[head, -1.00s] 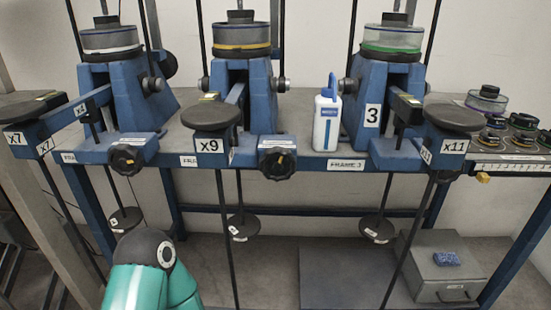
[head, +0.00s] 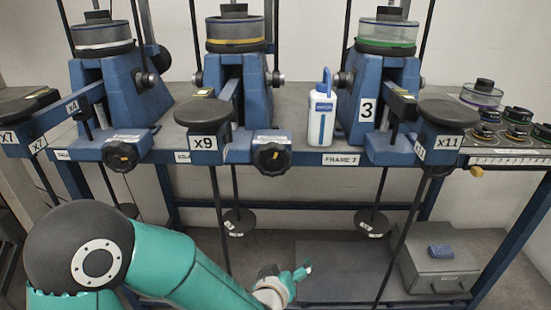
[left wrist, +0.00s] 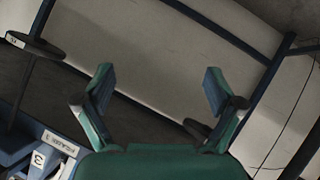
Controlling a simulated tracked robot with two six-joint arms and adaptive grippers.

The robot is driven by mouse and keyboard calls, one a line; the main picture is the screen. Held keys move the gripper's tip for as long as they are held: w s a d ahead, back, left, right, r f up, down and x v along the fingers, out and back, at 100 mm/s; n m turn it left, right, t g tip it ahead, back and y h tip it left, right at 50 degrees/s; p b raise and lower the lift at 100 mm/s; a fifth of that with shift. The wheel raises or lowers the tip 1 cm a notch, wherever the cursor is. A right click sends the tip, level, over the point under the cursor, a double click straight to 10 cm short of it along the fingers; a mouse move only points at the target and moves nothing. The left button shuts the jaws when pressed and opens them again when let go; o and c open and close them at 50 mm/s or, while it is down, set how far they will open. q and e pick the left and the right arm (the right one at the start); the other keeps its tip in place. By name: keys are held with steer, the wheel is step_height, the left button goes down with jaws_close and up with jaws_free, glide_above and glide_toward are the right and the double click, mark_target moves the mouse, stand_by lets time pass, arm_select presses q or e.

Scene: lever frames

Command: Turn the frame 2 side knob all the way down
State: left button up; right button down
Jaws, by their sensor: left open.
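The middle blue lever frame (head: 255,100), which I take as frame 2, stands on the bench left of the frame marked 3. A small dark side knob (head: 275,79) sticks out from its right flank, and another (head: 197,80) shows at its left. A larger black knob (head: 271,157) is on its front foot. My left gripper (head: 304,270) is low in front of the bench, below and apart from these knobs. The left wrist view shows its two fingers (left wrist: 158,78) spread with nothing between them. My right gripper is in neither view.
A white bottle (head: 321,115) stands between the middle frame and the frame marked 3 (head: 380,100). The x9 lever pad (head: 204,111) juts forward at left. Thin rods and hanging discs (head: 238,222) are below the bench. A grey box (head: 437,264) sits at lower right.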

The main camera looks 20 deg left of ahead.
arm_select(q)
step_height(320, 180, up, 14)
steer(key=n+t+y, duration=0.2)
steer(key=n+t, duration=0.1)
steer(key=t, duration=0.1)
steer(key=n+t+y, duration=0.2)
steer(key=n+y, duration=0.1)
steer(key=n, duration=0.2)
glide_toward(273, 163)
steer(key=w, duration=0.1)
steer(key=shift+w+a+r, duration=0.1)
steer(key=shift+w+r, duration=0.05)
steer(key=shift+w, duration=0.05)
steer(key=p+x, duration=0.1)
steer(key=x, duration=0.8)
steer(key=shift+w+a, duration=0.25)
steer(key=shift+c, duration=0.2)
steer(key=shift+s+f, duration=0.15)
steer(key=shift+f, duration=0.1)
steer(key=c, duration=1.5)
steer(key=shift+c, duration=0.2)
steer(key=shift+r, duration=0.1)
